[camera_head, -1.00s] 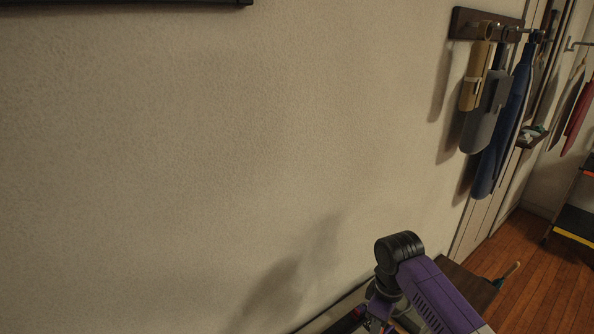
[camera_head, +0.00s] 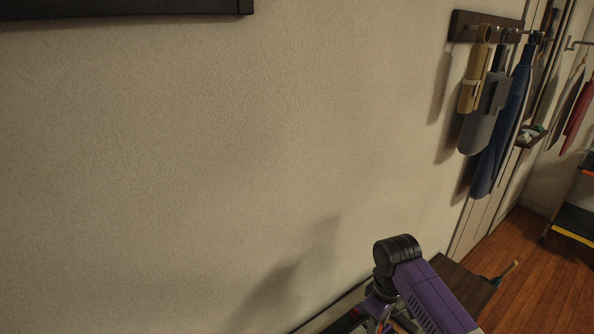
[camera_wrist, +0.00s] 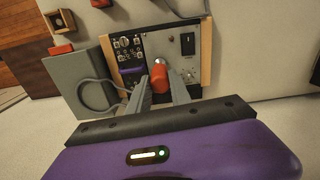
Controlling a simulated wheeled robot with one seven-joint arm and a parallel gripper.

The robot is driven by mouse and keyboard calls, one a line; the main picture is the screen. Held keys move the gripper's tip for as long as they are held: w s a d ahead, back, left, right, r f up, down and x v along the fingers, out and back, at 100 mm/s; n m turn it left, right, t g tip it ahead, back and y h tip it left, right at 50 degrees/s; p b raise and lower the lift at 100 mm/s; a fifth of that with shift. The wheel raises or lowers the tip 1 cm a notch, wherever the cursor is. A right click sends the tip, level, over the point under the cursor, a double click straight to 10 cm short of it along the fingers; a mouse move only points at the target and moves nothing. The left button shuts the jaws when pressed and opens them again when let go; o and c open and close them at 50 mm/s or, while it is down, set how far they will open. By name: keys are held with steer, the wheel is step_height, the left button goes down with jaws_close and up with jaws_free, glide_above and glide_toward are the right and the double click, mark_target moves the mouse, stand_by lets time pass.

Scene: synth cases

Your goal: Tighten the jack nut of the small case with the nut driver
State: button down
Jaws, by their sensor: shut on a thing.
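The small case (camera_wrist: 206,50) shows in the wrist view, with light wooden sides and a dark and grey front panel of knobs and sockets. My gripper (camera_wrist: 159,82) is shut on a red handle, which I take to be the nut driver (camera_wrist: 160,76). The handle stands between the two grey fingers, in front of the middle of the panel. Its far end points toward the panel. The jack nut cannot be made out, and I cannot tell whether the driver touches it. In the head view the gripper and the case cannot be made out clearly.
A grey box (camera_wrist: 77,80) with a looped grey cable (camera_wrist: 97,108) stands left of the case. A small wooden frame (camera_wrist: 60,22) is above it. In the head view, a plain wall (camera_head: 220,150) fills most of the picture, and tools hang from a rack (camera_head: 468,25) at right.

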steer(key=shift+m+p, duration=1.1)
steer(key=shift+m, duration=0.6)
steer(key=c, duration=1.1)
jaws_free()
